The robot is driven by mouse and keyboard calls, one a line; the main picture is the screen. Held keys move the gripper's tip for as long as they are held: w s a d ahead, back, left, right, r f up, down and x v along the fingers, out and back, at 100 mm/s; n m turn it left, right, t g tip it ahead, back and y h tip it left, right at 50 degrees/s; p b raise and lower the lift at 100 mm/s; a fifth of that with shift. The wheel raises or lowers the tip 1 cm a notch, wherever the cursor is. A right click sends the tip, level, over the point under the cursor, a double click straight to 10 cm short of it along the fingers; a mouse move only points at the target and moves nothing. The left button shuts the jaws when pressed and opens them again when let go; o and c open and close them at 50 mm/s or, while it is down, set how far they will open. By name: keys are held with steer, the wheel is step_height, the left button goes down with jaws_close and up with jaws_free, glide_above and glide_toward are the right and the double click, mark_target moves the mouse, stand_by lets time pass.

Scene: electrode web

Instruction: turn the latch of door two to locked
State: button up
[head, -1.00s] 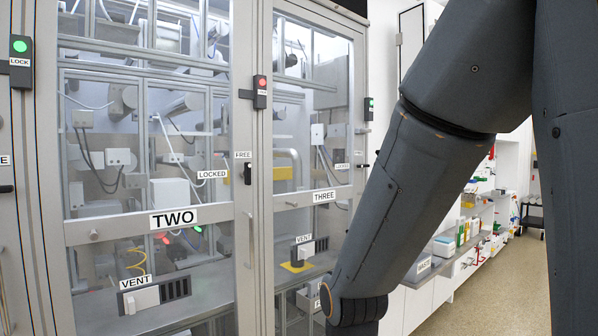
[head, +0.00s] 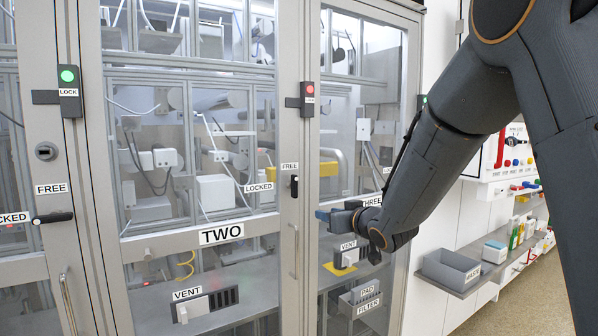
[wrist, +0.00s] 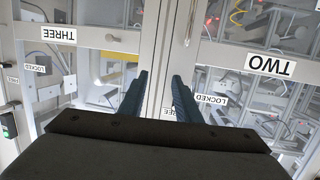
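Door two is a glazed cabinet door with the label TWO (head: 221,234). Its latch (head: 294,186) is a small black handle on the right-hand frame. It stands upright under the FREE label (head: 289,166), with the LOCKED label (head: 259,187) to its left. My gripper (head: 323,215) is to the right of the latch and a little lower in the head view, apart from it. In the wrist view, which is upside down, the two blue fingers (wrist: 160,85) are spread with nothing between them. The latch is not clearly visible there; the FREE label is partly hidden by a finger.
A lock box with a red light (head: 309,88) is above the latch. A vertical pull handle (head: 294,250) is below it. Door three (head: 372,200) is behind my gripper. Another latch (head: 52,217) at left lies horizontal, below a green-lit box (head: 69,90). A grey bin (head: 450,268) is at right.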

mark_target(296, 185)
steer(key=a+r+n+y+p, duration=0.1)
steer(key=a+r+n+y, duration=0.1)
steer(key=a+r+y, duration=0.3)
steer(key=shift+t+h, duration=0.3)
steer(key=shift+h, duration=0.5)
steer(key=shift+w+d+r+p+x, duration=0.15)
steer(key=shift+p+x, duration=0.35)
steer(key=shift+x, duration=0.85)
steer(key=shift+d+r+p+x, duration=0.1)
steer(key=shift+r+p+x, duration=0.3)
steer(key=shift+x, duration=0.9)
steer(key=shift+w+d+r+p+x, duration=0.1)
steer(key=shift+p+x, duration=0.55)
steer(key=shift+x, duration=0.7)
jaws_close()
